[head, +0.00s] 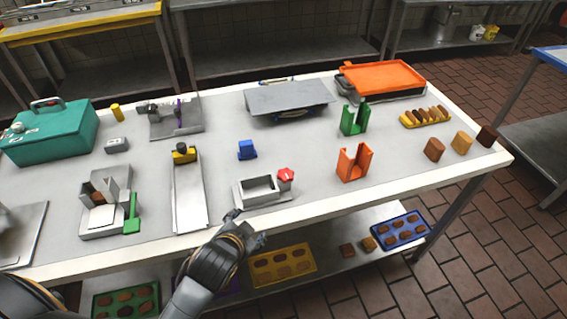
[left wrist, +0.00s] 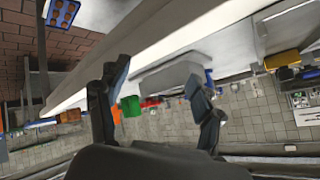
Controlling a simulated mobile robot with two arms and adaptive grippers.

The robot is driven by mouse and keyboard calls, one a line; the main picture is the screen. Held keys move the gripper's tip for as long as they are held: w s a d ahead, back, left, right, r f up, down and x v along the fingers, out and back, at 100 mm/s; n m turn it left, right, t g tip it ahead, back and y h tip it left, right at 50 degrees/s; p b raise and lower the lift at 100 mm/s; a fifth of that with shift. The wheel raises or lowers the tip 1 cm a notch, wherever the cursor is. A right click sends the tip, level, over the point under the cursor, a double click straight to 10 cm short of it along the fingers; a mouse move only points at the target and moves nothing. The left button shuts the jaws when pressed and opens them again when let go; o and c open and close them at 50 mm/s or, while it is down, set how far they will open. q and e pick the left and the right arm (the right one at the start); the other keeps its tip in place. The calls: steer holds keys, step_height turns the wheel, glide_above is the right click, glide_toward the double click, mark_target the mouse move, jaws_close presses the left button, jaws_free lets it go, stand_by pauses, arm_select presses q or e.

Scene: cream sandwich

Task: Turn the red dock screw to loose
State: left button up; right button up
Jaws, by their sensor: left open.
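The red dock screw (head: 285,175) is a small red knob at the right back corner of a grey dock (head: 262,198). The dock is a low block with a rectangular opening, near the table's front edge. My left gripper (head: 248,226) is open and empty, just in front of the table edge and dock, apart from the screw, which is further back and to the right. In the left wrist view, the open fingers (left wrist: 157,77) spread wide, and a red patch (left wrist: 150,103), likely the screw, shows between them beyond a grey block. My right gripper is not in view.
An orange holder (head: 353,163) and a green holder (head: 354,119) stand right of the dock. A blue block (head: 247,150) sits behind it. A grey slide with a yellow-black clamp (head: 184,153) lies to the left. The worktable (head: 330,205) has bare space around the dock.

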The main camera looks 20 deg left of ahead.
arm_select(q)
steer(key=w+d+r+m+t+h, duration=0.1)
steer(key=w+d+r+m+t, duration=0.25)
steer(key=w+r, duration=0.3)
steer(key=w+d+r+m+t+h, duration=0.1)
steer(key=w+d+r+m+t, duration=0.1)
steer(key=w+r+m+t, duration=0.35)
steer(key=w+d+r+m+t+h, duration=0.25)
steer(key=d+r+m+h, duration=0.5)
steer(key=r, duration=0.45)
steer(key=s+d+r+m+g+h, duration=0.15)
steer(key=d+m+g+h, duration=0.5)
steer(key=m, duration=0.65)
steer(key=s+d+r+m+g+h, duration=0.15)
steer(key=d+m+g+h, duration=0.25)
steer(key=d+m+g, duration=0.75)
steer(key=m+g+y, duration=0.3)
steer(key=m+y, duration=1.2)
steer(key=y, duration=0.4)
glide_toward(285, 173)
step_height(285, 173, down, 7)
steer(key=p, duration=0.4)
steer(key=shift+r, duration=0.1)
steer(key=shift+w+f+p, duration=0.1)
steer(key=shift+f+p, duration=0.2)
steer(key=shift+f, duration=0.3)
